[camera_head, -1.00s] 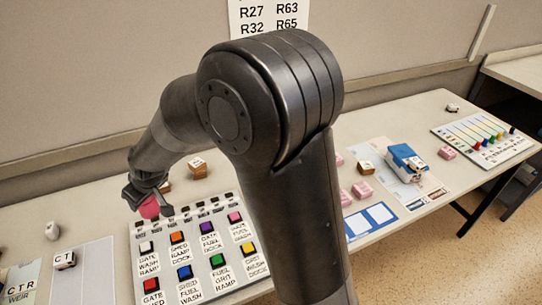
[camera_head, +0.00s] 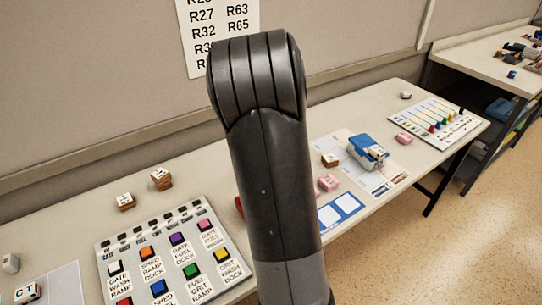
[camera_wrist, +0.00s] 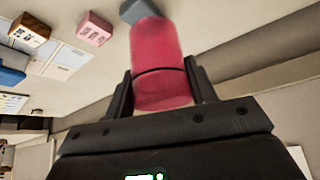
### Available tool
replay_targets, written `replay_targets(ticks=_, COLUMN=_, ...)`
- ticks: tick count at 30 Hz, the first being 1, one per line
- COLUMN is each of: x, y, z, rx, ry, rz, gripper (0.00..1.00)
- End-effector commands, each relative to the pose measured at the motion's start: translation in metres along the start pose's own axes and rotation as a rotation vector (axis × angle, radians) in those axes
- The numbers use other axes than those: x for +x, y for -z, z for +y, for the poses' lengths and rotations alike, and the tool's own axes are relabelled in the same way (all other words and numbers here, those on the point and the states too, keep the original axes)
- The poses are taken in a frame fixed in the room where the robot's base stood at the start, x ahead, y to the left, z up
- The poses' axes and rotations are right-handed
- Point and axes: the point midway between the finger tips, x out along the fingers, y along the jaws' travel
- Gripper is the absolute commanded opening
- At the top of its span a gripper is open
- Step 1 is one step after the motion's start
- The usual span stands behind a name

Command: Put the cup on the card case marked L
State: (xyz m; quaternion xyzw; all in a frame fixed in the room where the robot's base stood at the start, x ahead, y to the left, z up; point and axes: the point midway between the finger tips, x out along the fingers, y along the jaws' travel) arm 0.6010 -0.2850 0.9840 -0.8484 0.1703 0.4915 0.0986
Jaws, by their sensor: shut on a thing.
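My gripper (camera_wrist: 160,80) is shut on a red-pink cup (camera_wrist: 158,50), with one finger on each side of it in the wrist view. In the head view my arm hides the gripper, and only a small red patch (camera_head: 239,206), probably the cup, shows at the arm's left edge. Small box-like cases with white marked tops stand on the table: two brown ones at the back left (camera_head: 125,201) (camera_head: 161,178) and one brown one right of my arm (camera_head: 330,160). Their letters are too small to read, so I cannot tell which is marked L.
A panel of coloured buttons (camera_head: 213,284) lies left of my arm. To the right are pink boxes (camera_head: 328,182) (camera_head: 404,138), a blue-and-white device (camera_head: 367,152), a blue-framed sheet (camera_head: 341,211) and a board with coloured sliders (camera_head: 434,122). Bare table lies along the back.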

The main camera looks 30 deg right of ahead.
Motion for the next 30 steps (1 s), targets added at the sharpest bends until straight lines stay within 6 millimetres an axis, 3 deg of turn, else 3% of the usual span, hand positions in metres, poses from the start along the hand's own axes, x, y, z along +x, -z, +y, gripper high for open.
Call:
replay_targets(ticks=1, x=-0.003, y=0.003, z=0.026, rx=0.038, ry=-0.024, rz=0.002, gripper=0.29)
replay_targets(ticks=3, x=-0.007, y=0.005, z=0.055, rx=0.082, ry=-0.049, rz=0.001, gripper=0.29)
replay_targets(ticks=6, x=-0.012, y=0.006, z=0.086, rx=0.128, ry=-0.075, rz=0.0, gripper=0.29)
replay_targets(ticks=11, x=-0.018, y=0.006, z=0.113, rx=0.17, ry=-0.098, rz=0.0, gripper=0.29)
replay_targets(ticks=14, x=-0.012, y=0.007, z=0.111, rx=0.175, ry=-0.101, rz=-0.002, gripper=0.29)
replay_targets(ticks=24, x=0.048, y=0.022, z=0.05, rx=0.173, ry=-0.103, rz=-0.002, gripper=0.29)
replay_targets(ticks=30, x=0.071, y=0.028, z=0.027, rx=0.176, ry=-0.103, rz=0.0, gripper=0.29)
